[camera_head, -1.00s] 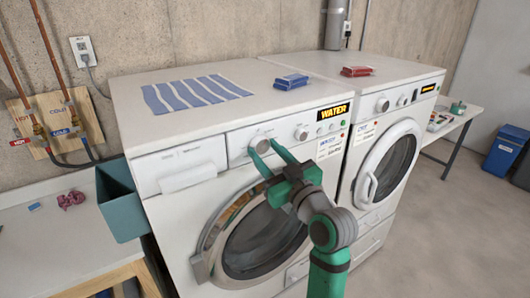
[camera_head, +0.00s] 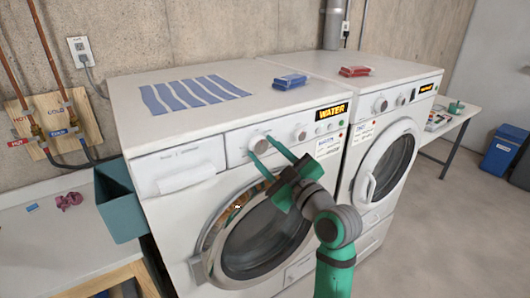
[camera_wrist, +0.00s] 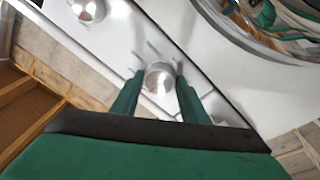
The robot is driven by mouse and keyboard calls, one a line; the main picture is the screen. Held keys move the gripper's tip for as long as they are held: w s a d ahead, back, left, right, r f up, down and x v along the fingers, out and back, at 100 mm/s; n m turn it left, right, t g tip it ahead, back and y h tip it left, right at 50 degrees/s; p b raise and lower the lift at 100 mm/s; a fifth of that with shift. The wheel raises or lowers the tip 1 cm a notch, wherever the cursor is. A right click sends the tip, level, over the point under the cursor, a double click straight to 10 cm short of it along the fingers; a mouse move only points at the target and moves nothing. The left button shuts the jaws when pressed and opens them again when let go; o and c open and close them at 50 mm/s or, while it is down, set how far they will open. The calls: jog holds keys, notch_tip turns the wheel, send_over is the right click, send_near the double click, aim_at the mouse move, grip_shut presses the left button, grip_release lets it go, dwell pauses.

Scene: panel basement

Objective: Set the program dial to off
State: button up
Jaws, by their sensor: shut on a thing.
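The white washer (camera_head: 205,232) on the left has two round silver knobs on its control panel. My gripper (camera_head: 260,142) is shut on the left knob (camera_head: 259,146), with one green finger on each side of it. In the wrist view this knob (camera_wrist: 159,77) sits between my fingertips (camera_wrist: 156,84). The other knob (camera_head: 300,134) is to its right, untouched; it also shows in the wrist view (camera_wrist: 88,8). I cannot read any marks around the knobs, so I cannot tell the held knob's setting.
A "WATER" display (camera_head: 332,110) is at the panel's right. A second machine (camera_head: 388,122) with a red pack (camera_head: 355,71) stands at right. A teal bin (camera_head: 120,205) is close at left.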

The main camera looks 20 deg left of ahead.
jog(key=shift+w+d+f, duration=0.1)
jog(key=shift+d, duration=0.05)
jog(key=o, duration=1.1)
jog(key=shift+c, duration=0.2)
jog(key=v, duration=1.1)
jog(key=shift+f, duration=0.1)
